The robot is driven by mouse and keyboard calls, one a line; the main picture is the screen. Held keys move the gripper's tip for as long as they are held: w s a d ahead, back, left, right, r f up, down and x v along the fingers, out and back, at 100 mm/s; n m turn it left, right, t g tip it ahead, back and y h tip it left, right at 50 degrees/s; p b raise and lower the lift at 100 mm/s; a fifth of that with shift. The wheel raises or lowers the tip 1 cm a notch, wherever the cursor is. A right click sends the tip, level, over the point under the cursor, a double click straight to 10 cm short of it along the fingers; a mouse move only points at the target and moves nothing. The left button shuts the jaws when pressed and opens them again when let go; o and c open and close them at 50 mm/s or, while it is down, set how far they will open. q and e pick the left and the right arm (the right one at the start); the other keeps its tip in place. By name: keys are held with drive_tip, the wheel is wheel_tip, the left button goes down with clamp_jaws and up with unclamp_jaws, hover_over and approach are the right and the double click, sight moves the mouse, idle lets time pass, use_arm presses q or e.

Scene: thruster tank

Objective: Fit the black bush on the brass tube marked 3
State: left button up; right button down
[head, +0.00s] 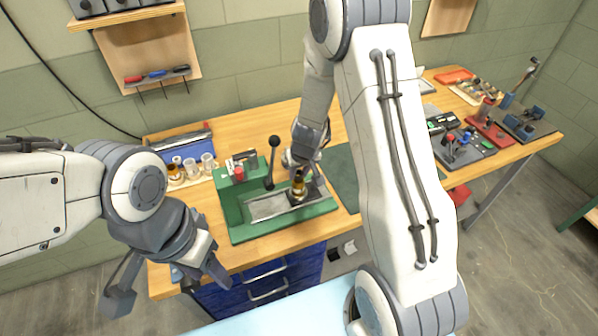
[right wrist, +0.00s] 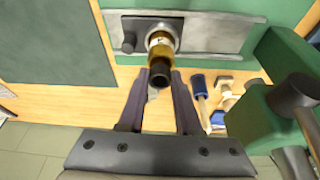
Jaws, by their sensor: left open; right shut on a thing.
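A brass tube (head: 299,187) stands on the metal plate of a green fixture (head: 240,215). In the right wrist view the brass tube (right wrist: 160,55) shows a pale band; I cannot read a number on it. The black bush (right wrist: 160,76) is at the tube's near end, in line with it and apparently touching it. My right gripper (right wrist: 160,82) is shut on the black bush, one finger on each side. My left gripper (head: 172,283) is open and empty, in front of the bench's left end.
The fixture has a black-knobbed lever (head: 271,160) and a red knob (head: 239,174) beside the tube. Several small cups and tubes (head: 190,168) stand left of it, before a blue tray (head: 178,144). A dark green mat (head: 342,172) lies bare to the right.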

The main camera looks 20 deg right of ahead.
drive_tip(key=shift+f, duration=0.5)
drive_tip(key=c, duration=0.5)
unclamp_jaws()
drive_tip(key=shift+r, duration=0.1)
drive_tip(key=p+v, duration=0.6)
drive_tip(key=v, duration=0.4)
drive_tip(key=shift+s+r+p, duration=0.1)
drive_tip(key=shift+p, duration=0.25)
